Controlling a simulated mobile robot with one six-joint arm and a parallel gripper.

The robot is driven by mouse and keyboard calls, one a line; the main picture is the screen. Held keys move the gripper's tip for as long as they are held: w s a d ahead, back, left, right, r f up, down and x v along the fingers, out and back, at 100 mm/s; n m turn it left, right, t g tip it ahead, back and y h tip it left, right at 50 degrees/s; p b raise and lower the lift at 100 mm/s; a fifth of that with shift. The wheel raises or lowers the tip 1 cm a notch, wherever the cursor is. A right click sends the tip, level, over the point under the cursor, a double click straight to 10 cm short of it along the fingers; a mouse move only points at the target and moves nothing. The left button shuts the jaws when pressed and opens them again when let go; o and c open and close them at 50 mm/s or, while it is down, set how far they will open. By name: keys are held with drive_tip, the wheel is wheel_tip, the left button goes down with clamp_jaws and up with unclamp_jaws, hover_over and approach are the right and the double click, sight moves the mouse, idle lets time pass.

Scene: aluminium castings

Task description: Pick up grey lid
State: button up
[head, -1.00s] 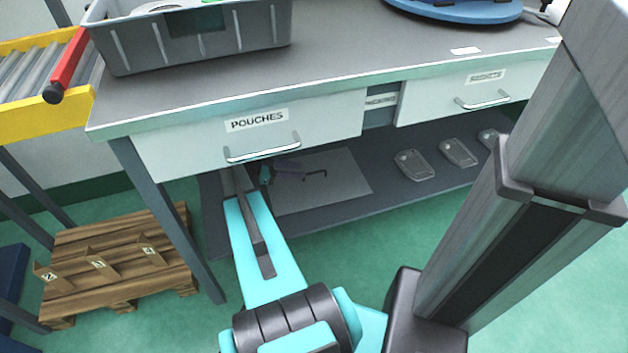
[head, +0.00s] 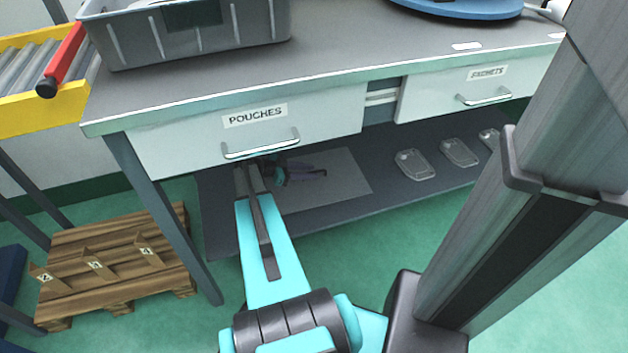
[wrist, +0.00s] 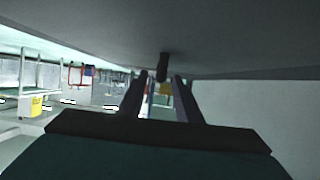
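Grey lid-like castings lie on the lower shelf (head: 345,215) under the workbench: one at the left (head: 414,164), one in the middle (head: 459,152) and one partly hidden behind my column (head: 490,139). I cannot tell which is the task's grey lid. My gripper (head: 322,172) is under the POUCHES drawer, above a pale sheet on the shelf and left of the castings. In the wrist view my gripper (wrist: 161,84) has its two fingers apart with nothing held; no lid shows there.
The POUCHES drawer (head: 225,140) and bench underside (wrist: 220,35) are close above my gripper. A second labelled drawer (head: 450,98) hangs over the castings. A grey bin (head: 190,38) stands on the bench. A wooden pallet (head: 110,255) lies at left. Shelf between gripper and castings is clear.

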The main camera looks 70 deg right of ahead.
drive_tip(key=shift+x, duration=1.4)
clamp_jaws()
